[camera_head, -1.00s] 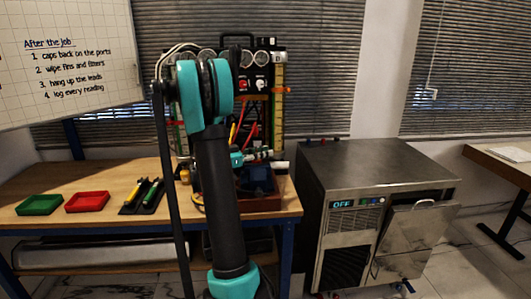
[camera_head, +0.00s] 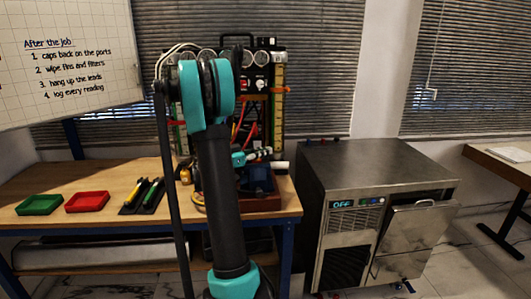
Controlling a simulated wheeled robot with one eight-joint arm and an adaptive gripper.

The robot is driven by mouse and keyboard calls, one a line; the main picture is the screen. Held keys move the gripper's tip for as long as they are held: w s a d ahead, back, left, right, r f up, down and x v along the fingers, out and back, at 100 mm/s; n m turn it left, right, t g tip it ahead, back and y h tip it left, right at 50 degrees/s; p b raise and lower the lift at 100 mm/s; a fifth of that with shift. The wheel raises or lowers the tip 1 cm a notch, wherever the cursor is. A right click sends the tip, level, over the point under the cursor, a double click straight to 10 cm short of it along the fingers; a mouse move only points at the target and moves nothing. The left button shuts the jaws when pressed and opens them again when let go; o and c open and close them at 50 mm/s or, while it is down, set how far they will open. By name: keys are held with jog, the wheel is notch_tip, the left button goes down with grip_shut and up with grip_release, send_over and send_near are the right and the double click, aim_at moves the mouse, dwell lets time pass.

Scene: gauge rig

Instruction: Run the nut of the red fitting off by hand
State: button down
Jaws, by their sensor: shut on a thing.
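My gripper (camera_head: 262,154) shows small and partly hidden beside my teal wrist, in front of the lower part of the gauge rig (camera_head: 265,60). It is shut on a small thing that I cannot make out. The red fitting and its nut cannot be told apart at this size, and my arm covers much of the rig's left and middle. Red hoses (camera_head: 250,131) hang on the rig's front, just above my gripper.
The wooden bench (camera_head: 110,185) carries a green tray (camera_head: 39,205), a red tray (camera_head: 87,201) and a black holder (camera_head: 143,196) with tools. A dark red box (camera_head: 262,203) stands under my gripper. A steel cabinet (camera_head: 380,170) stands right of the bench.

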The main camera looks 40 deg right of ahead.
jog(key=shift+n+t, duration=0.3)
jog(key=shift+t, duration=0.1)
jog(key=n+t, duration=0.2)
jog(key=t, duration=0.1)
jog(key=w+n+t, duration=0.1)
jog(key=n+t, duration=0.1)
jog(key=t, duration=0.1)
jog(key=shift+w+t, duration=0.15)
jog(key=shift+t, duration=0.15)
jog(key=shift+w+a+n+t+y, duration=0.1)
jog(key=shift+w+n+t+y, duration=0.2)
jog(key=shift+n+t, duration=0.6)
jog(key=shift+w+a+n+t+y, duration=0.1)
jog(key=shift+w+n+t+y, duration=0.35)
jog(key=shift+t, duration=0.75)
jog(key=shift+s+n+t, duration=0.15)
jog(key=shift+n+t, duration=0.15)
jog(key=shift+n, duration=0.05)
jog(key=c, duration=1.6)
grip_release()
jog(key=shift+c, duration=0.2)
jog(key=v, duration=1.2)
